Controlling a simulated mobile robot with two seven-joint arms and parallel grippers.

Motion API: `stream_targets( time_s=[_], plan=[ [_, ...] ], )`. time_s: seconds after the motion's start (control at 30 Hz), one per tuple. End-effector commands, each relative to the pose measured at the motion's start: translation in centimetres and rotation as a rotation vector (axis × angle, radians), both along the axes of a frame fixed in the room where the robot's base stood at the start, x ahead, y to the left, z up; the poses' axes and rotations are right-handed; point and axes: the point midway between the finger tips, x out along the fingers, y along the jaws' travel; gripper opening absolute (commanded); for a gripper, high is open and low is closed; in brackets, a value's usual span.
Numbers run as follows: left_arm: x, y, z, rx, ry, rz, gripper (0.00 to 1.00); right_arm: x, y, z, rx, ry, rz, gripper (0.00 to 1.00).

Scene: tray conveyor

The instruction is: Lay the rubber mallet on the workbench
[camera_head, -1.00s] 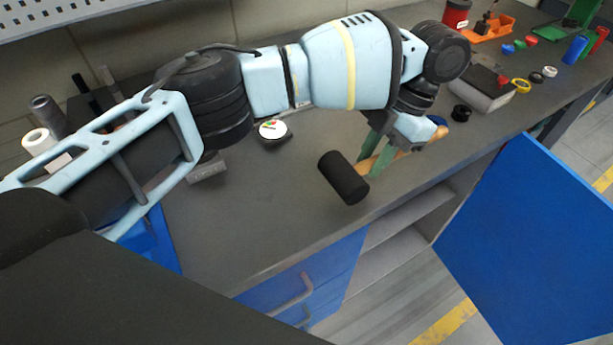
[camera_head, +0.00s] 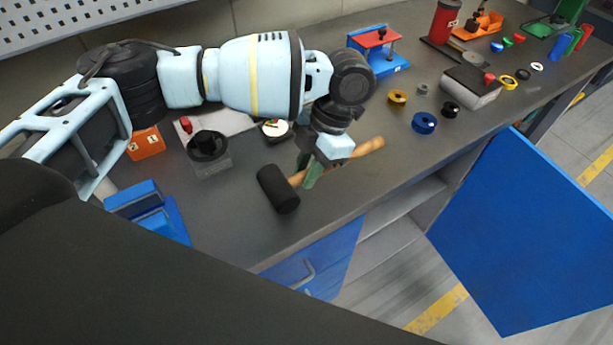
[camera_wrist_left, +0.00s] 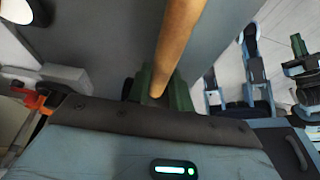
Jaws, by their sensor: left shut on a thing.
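The rubber mallet has a black cylindrical head (camera_head: 278,189) and a light wooden handle (camera_head: 368,147). My left gripper (camera_head: 308,174) is shut on the handle near the head, with its green fingers around the wood. In the left wrist view the handle (camera_wrist_left: 178,45) runs up from between the green fingers (camera_wrist_left: 160,88). The mallet is over the front part of the dark workbench (camera_head: 235,225). I cannot tell whether its head touches the top. My right gripper is not in view.
A round dial gauge (camera_head: 275,128), a black cup-shaped part (camera_head: 208,148) and an orange block (camera_head: 146,143) stand behind and left. Blue (camera_head: 424,122) and yellow rings lie to the right. A blue cabinet door (camera_head: 515,235) stands open below the front edge.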

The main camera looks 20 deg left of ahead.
Motion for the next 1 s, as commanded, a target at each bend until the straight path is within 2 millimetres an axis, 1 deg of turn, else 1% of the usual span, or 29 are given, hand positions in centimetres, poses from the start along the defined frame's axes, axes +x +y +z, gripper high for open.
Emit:
stream_targets(
  time_s=[0.1,0.23,0.43,0.63,0.67,0.8,1.0],
  plan=[
    [0.0,0.1,-1.4,0.004,0.000,0.002,0.00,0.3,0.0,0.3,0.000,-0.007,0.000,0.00],
    [0.0,0.0,-2.7,0.001,0.000,0.002,0.00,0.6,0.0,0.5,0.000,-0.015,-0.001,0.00],
    [0.1,0.0,-3.0,0.001,0.000,0.002,0.00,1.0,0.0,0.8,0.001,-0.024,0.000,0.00],
    [0.0,0.0,-3.3,0.000,0.000,0.001,0.00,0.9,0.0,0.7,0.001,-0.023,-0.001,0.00],
    [0.0,0.0,-3.3,0.000,0.001,0.001,0.25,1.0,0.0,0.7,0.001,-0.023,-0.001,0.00],
    [0.0,0.0,-3.2,0.001,0.001,0.001,0.43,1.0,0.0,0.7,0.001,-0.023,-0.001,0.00],
    [0.0,0.0,-3.2,0.001,0.001,0.001,0.43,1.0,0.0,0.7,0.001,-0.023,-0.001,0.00]
  ],
)
